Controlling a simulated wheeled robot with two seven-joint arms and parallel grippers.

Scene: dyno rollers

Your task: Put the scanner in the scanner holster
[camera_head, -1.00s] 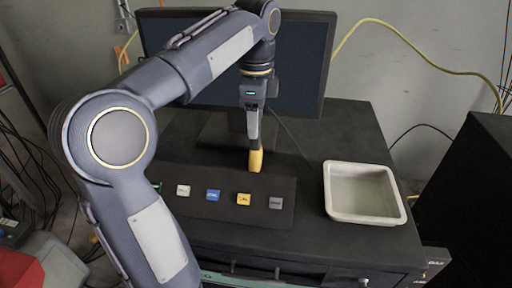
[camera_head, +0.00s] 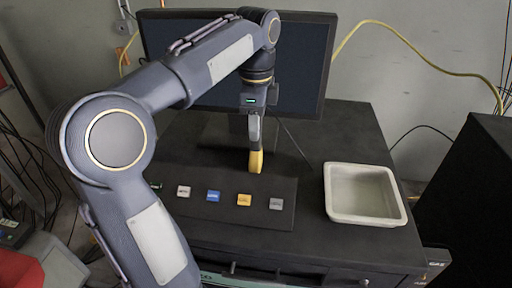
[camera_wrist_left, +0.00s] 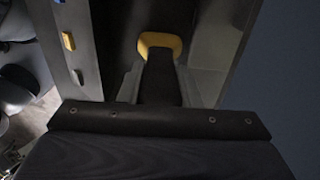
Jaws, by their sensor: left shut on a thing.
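The scanner (camera_head: 256,160) shows as a yellow-ended thing below my left gripper (camera_head: 254,138) in the head view. My left gripper is shut on it, above the black desk top in front of the monitor. In the left wrist view the scanner's yellow end (camera_wrist_left: 160,42) and dark body stand between the fingers of the gripper (camera_wrist_left: 158,88). I cannot tell whether its lower tip touches the desk. I cannot make out a scanner holster in these views. My right gripper is not in view.
A black strip with several coloured buttons (camera_head: 244,200) lies along the desk's front. A white bin (camera_head: 364,192) stands to the right on the desk (camera_head: 345,128). The monitor (camera_head: 305,70) stands behind the gripper. A dark box (camera_head: 470,190) is at the far right.

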